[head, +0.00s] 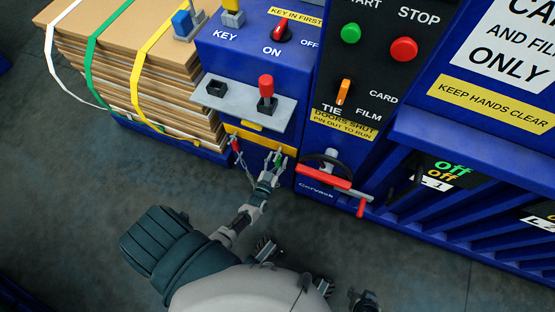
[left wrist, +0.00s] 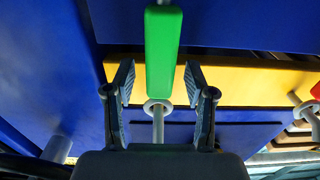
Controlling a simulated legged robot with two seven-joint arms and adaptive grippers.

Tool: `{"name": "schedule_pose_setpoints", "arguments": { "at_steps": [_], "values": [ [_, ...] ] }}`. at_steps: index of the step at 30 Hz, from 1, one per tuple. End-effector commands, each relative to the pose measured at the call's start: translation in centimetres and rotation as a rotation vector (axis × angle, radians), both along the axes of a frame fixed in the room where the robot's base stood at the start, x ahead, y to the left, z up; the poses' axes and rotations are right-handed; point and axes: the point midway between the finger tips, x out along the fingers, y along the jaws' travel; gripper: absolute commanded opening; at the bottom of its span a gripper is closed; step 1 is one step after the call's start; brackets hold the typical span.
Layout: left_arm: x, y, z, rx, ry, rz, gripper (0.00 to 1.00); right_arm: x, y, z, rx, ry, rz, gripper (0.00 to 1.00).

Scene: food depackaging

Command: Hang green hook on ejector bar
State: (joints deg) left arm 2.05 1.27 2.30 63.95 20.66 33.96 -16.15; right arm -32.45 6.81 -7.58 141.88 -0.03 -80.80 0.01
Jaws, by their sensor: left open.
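The green hook (left wrist: 163,50) is a green block with a grey metal shaft, upright between the two fingers of my left gripper (left wrist: 160,100) in the left wrist view. The fingers are open, with a gap on each side of it. A grey ring (left wrist: 157,106) shows around its shaft. Behind it runs a yellow bar (left wrist: 240,82), perhaps the ejector bar. In the head view my left gripper (head: 275,160) is at the yellow bar (head: 258,139), low on the blue machine, partly covering the green hook. My right gripper (head: 364,299) is partly visible at the bottom edge, its fingers unclear.
A red hook (head: 236,145) is left of my left gripper. A grey shelf with a red-topped lever (head: 266,88) juts out above. A red lock handle (head: 325,178) is to the right. Strapped cardboard (head: 130,75) stands left. The floor (head: 80,210) is clear at left.

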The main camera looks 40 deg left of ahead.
Motion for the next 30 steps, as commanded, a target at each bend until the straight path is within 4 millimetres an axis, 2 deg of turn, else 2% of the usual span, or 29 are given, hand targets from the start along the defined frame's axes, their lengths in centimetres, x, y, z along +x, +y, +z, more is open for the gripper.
{"name": "schedule_pose_setpoints", "arguments": {
  "at_steps": [5, 12, 18, 23, 30],
  "values": [
    [-1.7, -0.4, -0.2, -0.001, 0.003, 0.0, 0.55, 0.0, 0.0, 0.0, 0.0, 0.0, 0.0, 0.4],
    [-6.9, -1.7, -0.2, -0.002, 0.005, 0.0, 0.55, 0.0, 0.0, 0.0, 0.0, 0.0, 0.0, 0.4],
    [-10.3, -2.5, -0.2, -0.001, 0.003, 0.0, 0.55, 0.0, 0.0, 0.0, 0.0, 0.0, 0.0, 0.4],
    [-11.5, -2.8, -0.2, 0.0, 0.002, 0.0, 0.55, 0.0, 0.0, 0.0, 0.0, 0.001, 0.0, 0.4],
    [-11.6, -2.8, -0.1, 0.0, 0.002, -0.001, 0.55, 0.1, 0.0, 0.0, 0.0, -0.001, 0.0, 0.4]
  ]
}}
